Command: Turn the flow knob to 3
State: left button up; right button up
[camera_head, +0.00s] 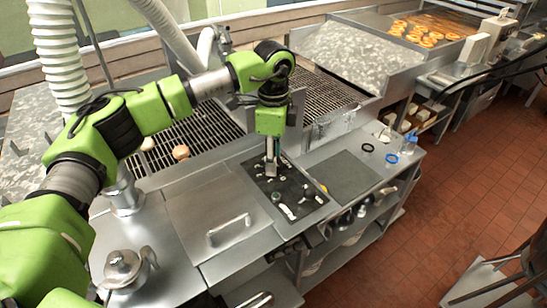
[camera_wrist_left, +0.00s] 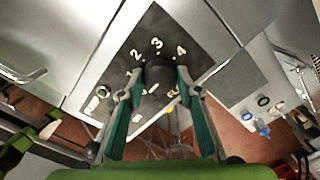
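The dark round flow knob (camera_wrist_left: 159,76) stands on a black panel (camera_wrist_left: 196,38) in the left wrist view. White numerals 1, 2, 3 and 4 arc around its far side, with the 3 (camera_wrist_left: 157,43) almost straight beyond it. No pointer on the knob can be made out. My left gripper (camera_head: 271,173) points down over the panel (camera_head: 312,204) in the head view and hides the knob there. In the wrist view its fingertips (camera_wrist_left: 159,80) are on either side of the knob, very close; I cannot tell whether they press on it. My right gripper is not in view.
A steel lid with a handle (camera_head: 229,230) is to the left. A conveyor grate (camera_head: 333,93) runs behind. A black ring (camera_head: 368,147) and a blue ring (camera_head: 391,158) lie on the right counter.

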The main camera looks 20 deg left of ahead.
pick_arm(q)
jog(key=m+b, duration=0.4)
jog(key=shift+f, duration=0.15)
jog(key=m+b, duration=0.2)
jog(key=m, duration=0.1)
jog(key=shift+m, duration=0.3)
jog(key=m+b, duration=0.2)
jog(key=m, duration=0.1)
jog(key=shift+m, duration=0.3)
jog(key=m+b, duration=0.1)
jog(key=m, duration=0.2)
jog(key=shift+m, duration=0.4)
jog(key=m, duration=0.3)
jog(key=shift+r+m+b, duration=0.2)
jog(key=shift+m+b, duration=0.1)
jog(key=shift+b, duration=0.1)
jog(key=m, duration=0.4)
jog(key=shift+m, duration=2)
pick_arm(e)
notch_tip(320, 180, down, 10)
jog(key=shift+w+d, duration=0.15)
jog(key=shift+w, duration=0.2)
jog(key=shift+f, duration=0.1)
